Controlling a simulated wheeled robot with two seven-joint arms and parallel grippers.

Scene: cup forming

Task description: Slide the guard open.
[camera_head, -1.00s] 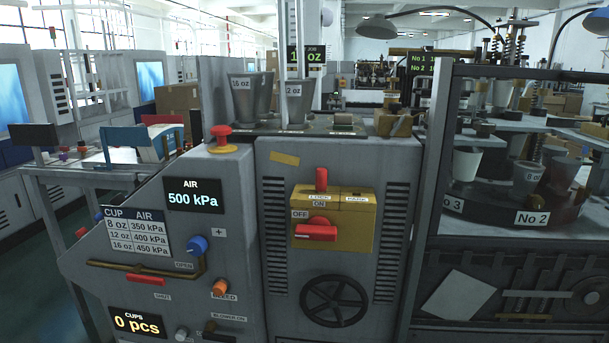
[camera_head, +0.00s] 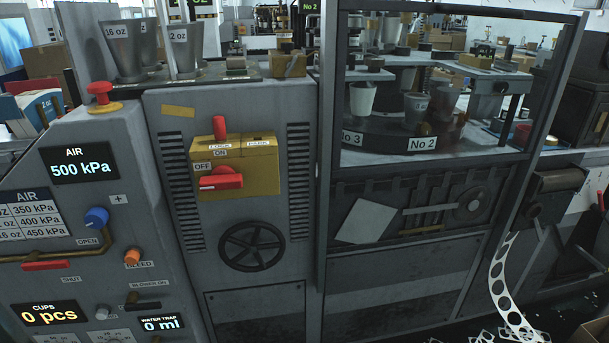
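The guard (camera_head: 325,150) looks like a dark-framed panel on the right half of the machine, with a see-through upper window and a solid lower part. Its upright left frame bar stands beside the grey control cabinet. Behind the window are cups on a dark turntable (camera_head: 385,141) labelled No 3 and No 2. I cannot tell from this view whether the guard is shut fully. Neither of my grippers shows in the view.
The grey cabinet carries a yellow switch box (camera_head: 258,178) with red handles and a black handwheel (camera_head: 252,246). A control panel with a red button (camera_head: 100,93) and an AIR display (camera_head: 79,160) is at left. A punched strip (camera_head: 505,285) hangs at right.

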